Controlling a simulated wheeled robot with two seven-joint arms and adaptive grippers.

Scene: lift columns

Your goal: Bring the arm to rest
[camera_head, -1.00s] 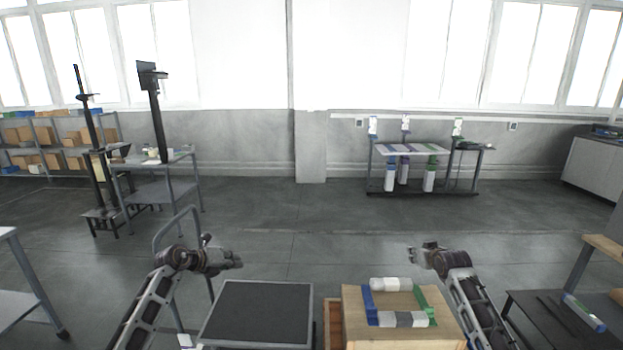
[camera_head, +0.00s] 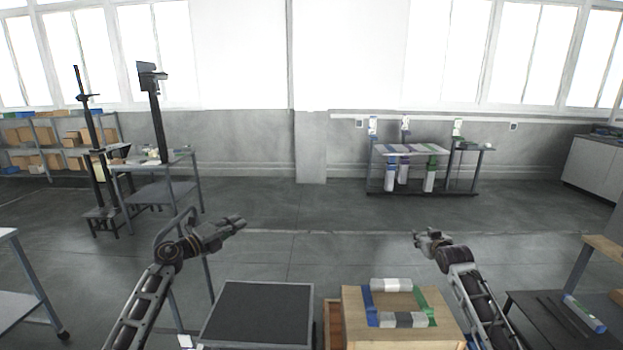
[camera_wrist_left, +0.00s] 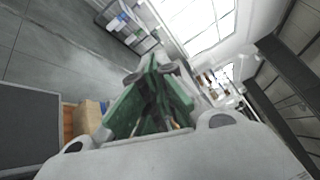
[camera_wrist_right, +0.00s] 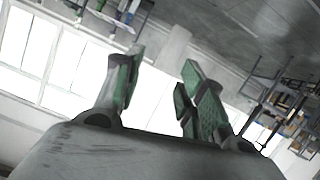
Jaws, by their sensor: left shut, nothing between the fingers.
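My left gripper (camera_head: 238,222) is raised in the air above and behind the dark-topped cart, pointing up and to the right. In the left wrist view its green-padded fingers (camera_wrist_left: 152,95) come together, shut with nothing between them. My right gripper (camera_head: 418,237) is in the air behind the wooden box, pointing left. In the right wrist view its green-padded fingers (camera_wrist_right: 158,88) stand apart, open, with nothing between them. Neither gripper touches anything.
A dark-topped cart (camera_head: 258,312) stands front centre-left. Right of it a wooden box (camera_head: 385,340) carries a frame of blue, green, white and grey pieces (camera_head: 391,286). A dark bench (camera_head: 545,320) is front right.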

